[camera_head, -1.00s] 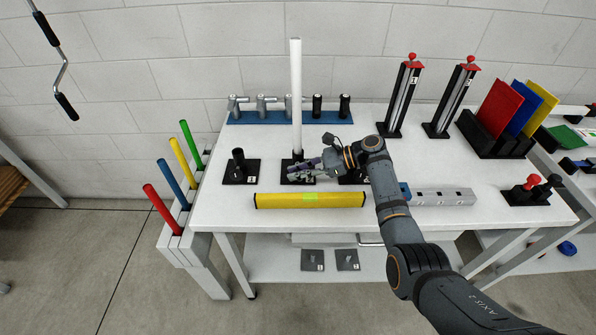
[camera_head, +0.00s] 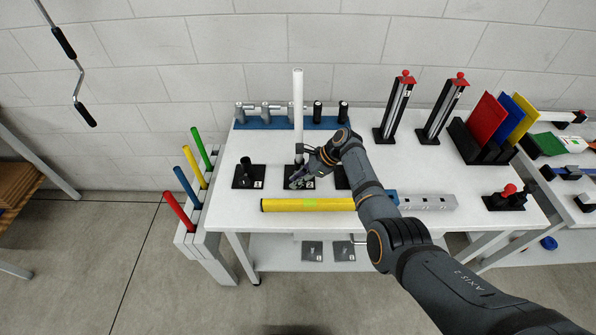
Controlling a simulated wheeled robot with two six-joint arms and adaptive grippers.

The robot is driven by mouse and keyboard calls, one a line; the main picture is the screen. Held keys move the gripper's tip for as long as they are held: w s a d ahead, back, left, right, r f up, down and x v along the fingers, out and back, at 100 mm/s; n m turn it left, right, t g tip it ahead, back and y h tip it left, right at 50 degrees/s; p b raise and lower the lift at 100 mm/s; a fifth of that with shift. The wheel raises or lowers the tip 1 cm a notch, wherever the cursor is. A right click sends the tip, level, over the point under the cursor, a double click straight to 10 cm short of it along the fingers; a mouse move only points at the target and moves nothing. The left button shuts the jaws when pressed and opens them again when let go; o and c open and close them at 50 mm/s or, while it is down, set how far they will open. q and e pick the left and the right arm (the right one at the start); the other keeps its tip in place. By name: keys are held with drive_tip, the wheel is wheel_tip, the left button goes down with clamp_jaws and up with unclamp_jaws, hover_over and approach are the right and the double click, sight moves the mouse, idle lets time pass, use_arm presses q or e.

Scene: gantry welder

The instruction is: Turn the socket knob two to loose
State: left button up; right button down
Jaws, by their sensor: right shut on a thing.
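Three black sockets stand in a row on the white table. The middle socket (camera_head: 310,185), taken as socket two, has a tall white tube (camera_head: 298,105) standing upright in it. My right gripper (camera_head: 297,180) reaches in from the right, low at the front of this socket, with its fingers pointing down and left. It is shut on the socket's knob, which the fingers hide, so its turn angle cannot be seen. The left socket (camera_head: 248,177), marked 1, is empty. The right socket (camera_head: 342,178) is partly behind my right arm. My left gripper is not in view.
A yellow bar (camera_head: 300,205) lies just in front of the sockets. A blue rack (camera_head: 263,124) with several handles stands behind. Two black stands (camera_head: 396,108) (camera_head: 441,110) with red knobs and a coloured panel holder (camera_head: 478,150) are at the right.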

drive_tip(key=shift+h+p, duration=0.55)
drive_tip(key=shift+h, duration=0.05)
drive_tip(key=c, duration=1.6)
unclamp_jaws()
drive_tip(key=shift+a, duration=0.1)
drive_tip(key=shift+o, duration=0.2)
drive_tip(key=v, duration=1.2)
